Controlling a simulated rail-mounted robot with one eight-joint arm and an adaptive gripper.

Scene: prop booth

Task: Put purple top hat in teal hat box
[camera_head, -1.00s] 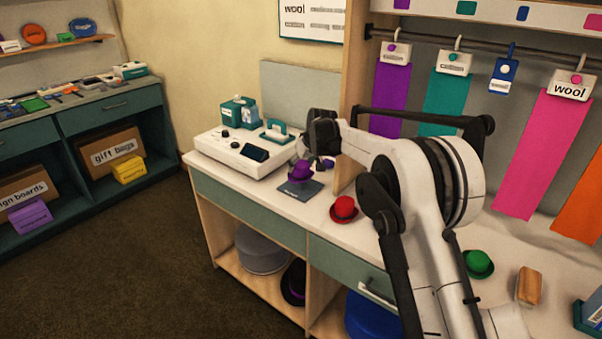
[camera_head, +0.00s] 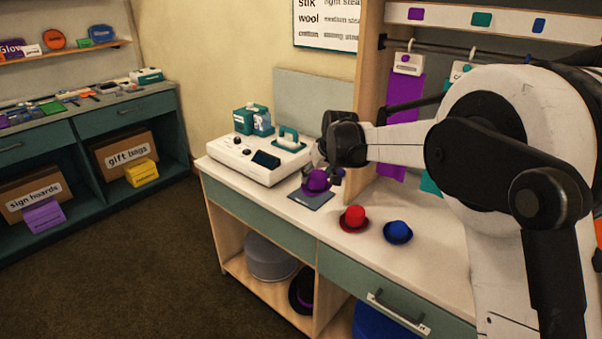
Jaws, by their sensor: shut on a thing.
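The purple top hat (camera_head: 317,181) is at the dark mat (camera_head: 310,201) on the counter, in front of the white machine. My gripper (camera_head: 323,178) reaches in from the right and is shut on the hat, its fingers partly covering it. I cannot tell whether the hat still touches the mat. I cannot make out a teal hat box for certain in this view; my arm hides much of the right side.
A red hat (camera_head: 354,218) and a blue hat (camera_head: 398,232) stand on the counter right of the mat. The white machine (camera_head: 258,158) with teal parts stands behind. A purple cloth (camera_head: 405,95) hangs from the rail. The counter's front edge lies close to the mat.

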